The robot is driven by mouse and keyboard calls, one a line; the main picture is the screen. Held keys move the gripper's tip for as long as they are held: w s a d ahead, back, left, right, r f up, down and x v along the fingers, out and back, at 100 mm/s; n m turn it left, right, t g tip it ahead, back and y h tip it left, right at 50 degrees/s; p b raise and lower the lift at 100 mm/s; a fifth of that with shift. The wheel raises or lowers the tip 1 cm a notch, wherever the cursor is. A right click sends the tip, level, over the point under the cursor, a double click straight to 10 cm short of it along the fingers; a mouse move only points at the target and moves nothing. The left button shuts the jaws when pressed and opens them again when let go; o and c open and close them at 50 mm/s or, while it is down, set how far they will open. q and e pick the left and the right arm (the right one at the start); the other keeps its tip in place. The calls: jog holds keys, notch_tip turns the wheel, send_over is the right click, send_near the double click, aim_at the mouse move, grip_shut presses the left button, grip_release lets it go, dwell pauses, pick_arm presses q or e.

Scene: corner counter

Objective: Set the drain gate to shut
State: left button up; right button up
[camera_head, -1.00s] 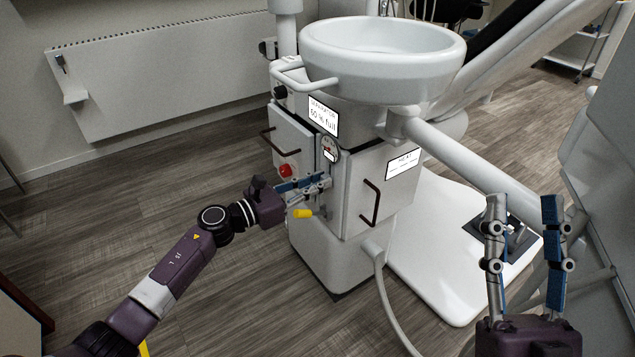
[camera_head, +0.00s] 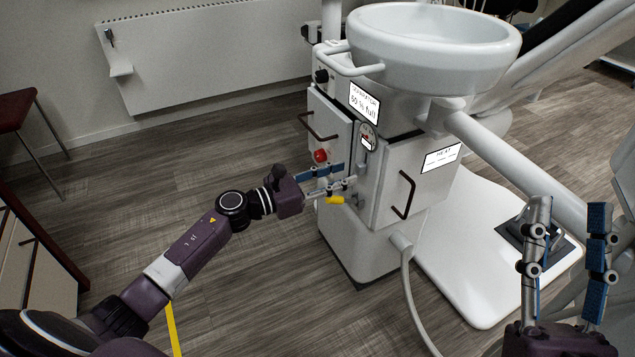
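The white dental unit cabinet (camera_head: 336,235) stands at centre. A short lever with a yellow grip (camera_head: 334,200) sticks out low on its front, pointing left; it looks like a valve handle, but I cannot tell whether it is the drain gate. A round dial label (camera_head: 367,137) with a small grey part below it sits on the narrow strip between the doors. My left gripper (camera_head: 350,175) is just above the yellow grip, fingers apart, tips close to the cabinet front; contact is unclear. My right gripper (camera_head: 568,212) is open and empty at lower right.
A red knob (camera_head: 320,156) sits just above my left gripper. Dark door handles (camera_head: 404,195) stick out on both sides. A white bowl (camera_head: 435,40) overhangs the cabinet, and a grey hose (camera_head: 407,290) runs down in front.

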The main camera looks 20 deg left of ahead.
pick_arm(q)
jog(key=v, duration=0.8)
jog(key=shift+s+a, duration=0.15)
jog(key=shift+s, duration=0.1)
